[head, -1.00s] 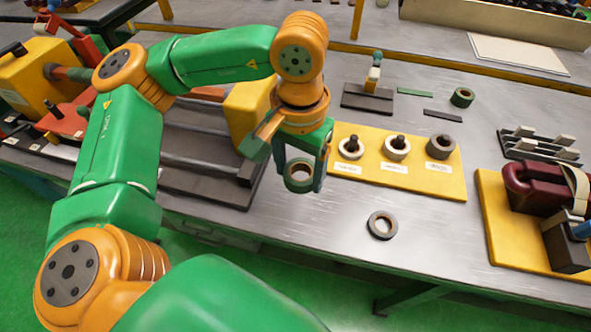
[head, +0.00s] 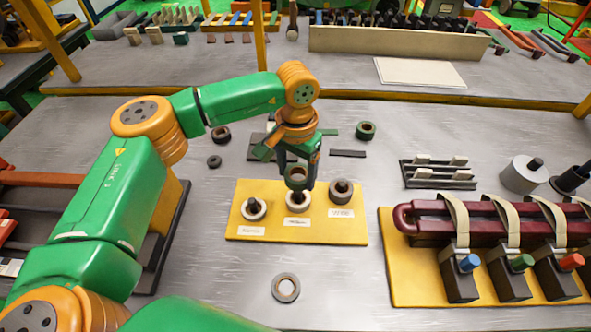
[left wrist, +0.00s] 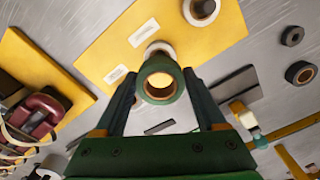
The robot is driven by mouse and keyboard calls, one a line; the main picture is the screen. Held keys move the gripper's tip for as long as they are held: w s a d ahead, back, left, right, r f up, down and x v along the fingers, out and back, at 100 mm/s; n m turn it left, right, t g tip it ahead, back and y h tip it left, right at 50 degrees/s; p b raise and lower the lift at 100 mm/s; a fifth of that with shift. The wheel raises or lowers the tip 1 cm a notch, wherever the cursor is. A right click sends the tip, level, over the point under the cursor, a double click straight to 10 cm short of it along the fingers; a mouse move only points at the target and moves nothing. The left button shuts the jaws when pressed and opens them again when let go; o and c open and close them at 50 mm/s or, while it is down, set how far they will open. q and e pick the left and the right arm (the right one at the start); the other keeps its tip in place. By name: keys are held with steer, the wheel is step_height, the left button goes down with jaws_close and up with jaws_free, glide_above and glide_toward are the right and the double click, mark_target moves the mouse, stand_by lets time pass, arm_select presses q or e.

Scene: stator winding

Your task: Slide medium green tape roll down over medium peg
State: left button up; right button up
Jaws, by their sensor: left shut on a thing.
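My left gripper (head: 297,182) is shut on the green tape roll (head: 294,172) and holds it above the yellow board (head: 240,225). In the left wrist view, the green roll (left wrist: 160,95) sits between both fingertips with its hole facing the camera. In the head view it is over the middle peg, which bears a white roll (head: 299,203). The middle peg's top is mostly hidden, and I cannot tell whether the green roll touches it. The left peg bears a white roll (head: 254,209); the right peg bears a dark grey roll (head: 341,191). My right gripper is not in view.
A loose grey roll (head: 286,288) lies in front of the board. Small dark rolls (head: 221,134) and a green roll (head: 366,130) lie behind it. At right is a yellow base (head: 405,290) with a dark red part and strapped blocks. The table front is mostly clear.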

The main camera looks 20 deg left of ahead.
mark_target(297, 194)
arm_select(q)
step_height(297, 194, down, 3)
steer(key=shift+w+f+b, duration=0.1)
steer(key=shift+b, duration=0.75)
step_height(297, 194, down, 3)
steer(key=shift+b, duration=1.25)
steer(key=o, duration=1.3)
step_height(297, 194, up, 6)
steer(key=shift+r+b, duration=0.2)
steer(key=shift+b, duration=0.6)
steer(key=shift+d+r, duration=0.1)
steer(key=shift+r, duration=0.35)
